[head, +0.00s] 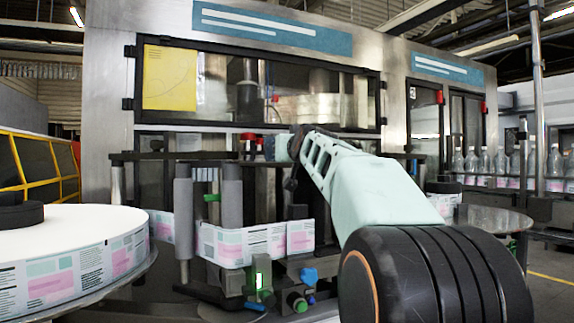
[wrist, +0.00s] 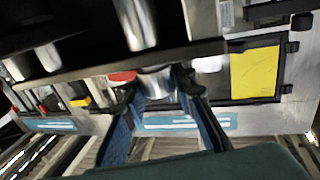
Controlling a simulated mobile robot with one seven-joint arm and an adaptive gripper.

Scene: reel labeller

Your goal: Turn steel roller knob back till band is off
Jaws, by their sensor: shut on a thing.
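In the wrist view, which is upside down, my gripper (wrist: 157,84) has its two blue fingers on either side of a steel knob (wrist: 154,85) and is shut on it. In the head view my gripper (head: 272,148) is at the top of the roller station, below the machine window; the steel knob cannot be made out there. The printed label band (head: 232,247) runs in the head view past grey rollers (head: 232,210), below my gripper. Whether it still touches the knob's own roller cannot be told.
A large label reel (head: 95,272) lies at the left. Red knobs (head: 248,138) sit beside my gripper; a red cap also shows in the wrist view (wrist: 122,76). Green and blue knobs (head: 308,275) are low in front. A yellow panel (head: 169,78) is on the window. Bottles (head: 500,162) stand at right.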

